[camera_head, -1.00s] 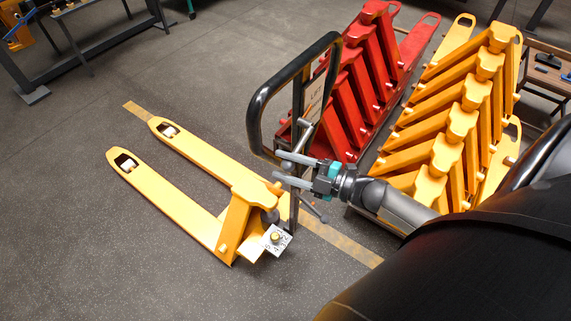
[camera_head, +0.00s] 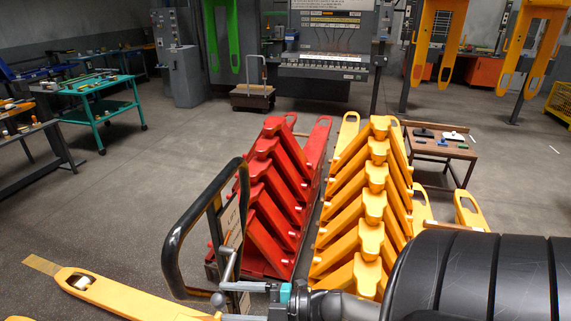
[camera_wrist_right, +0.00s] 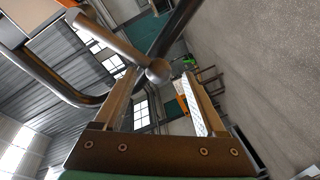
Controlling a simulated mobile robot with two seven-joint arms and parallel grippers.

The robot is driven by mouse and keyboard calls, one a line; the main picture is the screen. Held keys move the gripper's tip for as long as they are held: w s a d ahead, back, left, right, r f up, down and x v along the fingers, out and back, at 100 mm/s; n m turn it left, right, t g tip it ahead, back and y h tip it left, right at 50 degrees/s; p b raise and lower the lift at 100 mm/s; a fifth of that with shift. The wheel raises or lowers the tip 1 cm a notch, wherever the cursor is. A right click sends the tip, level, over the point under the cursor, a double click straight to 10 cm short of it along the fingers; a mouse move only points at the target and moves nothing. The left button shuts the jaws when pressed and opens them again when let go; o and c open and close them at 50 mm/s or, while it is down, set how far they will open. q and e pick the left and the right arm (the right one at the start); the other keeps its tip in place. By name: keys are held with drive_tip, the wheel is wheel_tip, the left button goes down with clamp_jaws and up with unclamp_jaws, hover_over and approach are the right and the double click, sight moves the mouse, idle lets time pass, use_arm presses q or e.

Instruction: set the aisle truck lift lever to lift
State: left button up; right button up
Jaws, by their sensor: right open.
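The aisle truck's black loop handle (camera_head: 172,245) stands upright at the lower left of the head view. A plate marked LIFT (camera_head: 233,215) is fixed inside it. The grey lift lever (camera_head: 229,262) slants down beside the plate to a round knob. In the right wrist view the lever (camera_wrist_right: 105,37) ends in its knob (camera_wrist_right: 158,71), which shows between the fingertips. My right gripper (camera_head: 228,301) is open, its fingers pointing left at the knob. Whether they touch it I cannot tell. The truck's yellow fork (camera_head: 120,297) lies at the lower left. My left gripper is not seen.
Red pallet trucks (camera_head: 275,200) and yellow pallet trucks (camera_head: 365,205) stand in rows right behind the handle. A brown table (camera_head: 440,147) is at the right, a teal cart (camera_head: 100,100) at the left. The floor (camera_head: 120,190) left of the handle is clear.

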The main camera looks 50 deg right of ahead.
drive_tip(key=v, duration=1.1)
drive_tip(key=shift+s+d+b, duration=0.2)
drive_tip(key=shift+b, duration=0.2)
drive_tip(key=shift+f, duration=0.1)
drive_tip(key=s+d+f+m+g+h+b, duration=0.1)
drive_tip(key=s+f+m+h+b, duration=0.2)
drive_tip(key=f, duration=0.7)
drive_tip(key=d+f+m+g+h+b, duration=0.1)
drive_tip(key=f+m+h+b, duration=0.2)
drive_tip(key=f, duration=0.6)
drive_tip(key=s+f+m+g+h+b, duration=0.1)
drive_tip(key=s+f+m+h, duration=0.3)
drive_tip(key=f, duration=0.6)
drive_tip(key=s+a+f+m+g+b, duration=0.2)
drive_tip(key=s+a+f+g, duration=0.1)
drive_tip(key=s+a+f, duration=0.2)
drive_tip(key=s+a+f+m+g+b, duration=0.2)
drive_tip(key=s+a+f+g, duration=0.2)
drive_tip(key=f, duration=0.6)
drive_tip(key=s+a+f+m+g+y+b, duration=0.1)
drive_tip(key=s+a+f+g+b, duration=0.1)
drive_tip(key=s+a+f, duration=0.3)
wheel_tip(320, 180, down, 3)
drive_tip(key=shift+s+a+r+m+g+b, duration=0.15)
drive_tip(key=shift+s+a+m+g+b, duration=0.25)
drive_tip(key=shift+a+g, duration=0.25)
